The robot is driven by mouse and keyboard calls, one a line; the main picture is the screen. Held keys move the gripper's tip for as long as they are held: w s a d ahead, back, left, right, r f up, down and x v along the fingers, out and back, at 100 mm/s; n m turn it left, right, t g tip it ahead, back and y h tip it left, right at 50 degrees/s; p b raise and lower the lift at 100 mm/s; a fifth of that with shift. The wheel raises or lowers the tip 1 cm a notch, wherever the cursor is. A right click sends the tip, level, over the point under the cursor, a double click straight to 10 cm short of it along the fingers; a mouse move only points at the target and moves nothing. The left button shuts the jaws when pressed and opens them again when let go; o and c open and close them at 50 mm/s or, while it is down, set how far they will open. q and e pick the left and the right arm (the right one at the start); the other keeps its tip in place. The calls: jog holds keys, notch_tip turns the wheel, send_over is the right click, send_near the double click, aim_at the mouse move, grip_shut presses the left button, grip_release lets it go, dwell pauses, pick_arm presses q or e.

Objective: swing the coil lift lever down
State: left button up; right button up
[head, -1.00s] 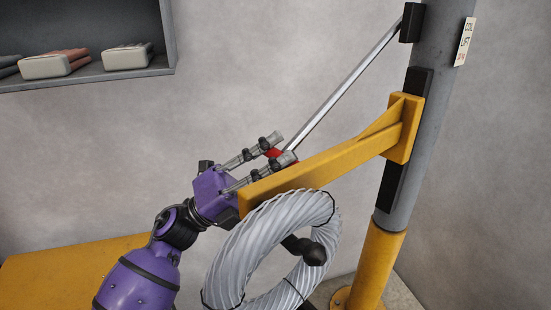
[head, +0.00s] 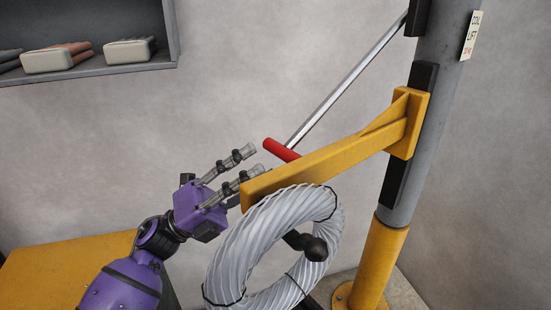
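The coil lift lever is a silver rod (head: 345,85) with a red grip (head: 280,150) at its lower end. It slants down to the left from a black bracket (head: 418,18) on the grey post (head: 437,110). The right end of the red grip is hidden behind the yellow arm (head: 330,158). My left gripper (head: 255,161) is open and empty. Its fingers point up and right, just left of the red grip and apart from it in the picture. My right gripper is not in view.
A ribbed white coil (head: 240,255) hangs below the yellow arm, with a black round-ended peg (head: 310,245) through its opening. A yellow surface (head: 55,270) is at lower left. A grey shelf (head: 110,78) holds bundles at upper left. A label (head: 470,35) is on the post.

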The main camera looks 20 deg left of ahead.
pick_arm(q)
jog(key=v, duration=0.5)
jog(key=shift+s+a+f, duration=0.1)
jog(key=shift+a+f, duration=0.15)
jog(key=shift+a, duration=0.05)
